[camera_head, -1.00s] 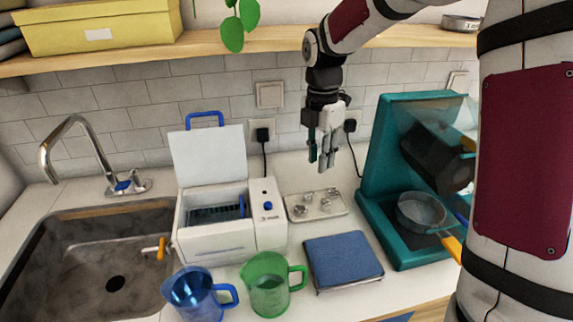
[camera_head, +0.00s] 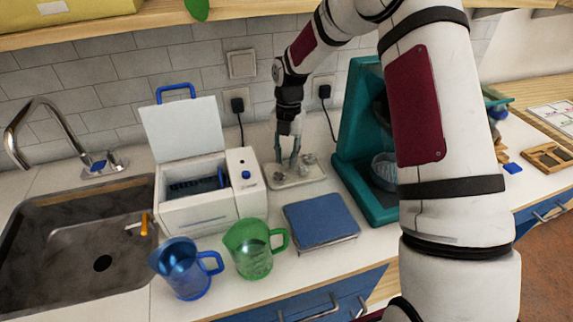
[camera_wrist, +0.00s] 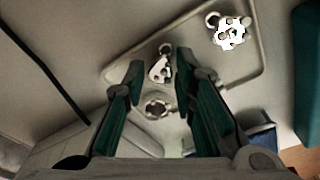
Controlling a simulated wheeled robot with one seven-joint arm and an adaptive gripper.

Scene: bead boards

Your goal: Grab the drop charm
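A small metal tray (camera_head: 312,172) lies on the counter between the white machine and the teal machine. In the wrist view, the tray (camera_wrist: 210,68) holds three pale metal charms. The drop charm (camera_wrist: 160,70), teardrop-shaped with holes and a loop at its top, lies between my fingertips. A flower-like charm (camera_wrist: 230,35) lies to the upper right, and a round charm (camera_wrist: 158,107) lies nearer my palm. My gripper (camera_head: 286,164) points down at the tray's left part. Its teal fingers are open, one on each side of the drop charm, with gaps visible in the wrist view (camera_wrist: 160,77).
The white machine with its raised lid (camera_head: 190,195) is left of the tray. The teal machine (camera_head: 352,165) is close on the right. A blue pad (camera_head: 320,220), a green jug (camera_head: 250,250) and a blue jug (camera_head: 182,270) stand in front.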

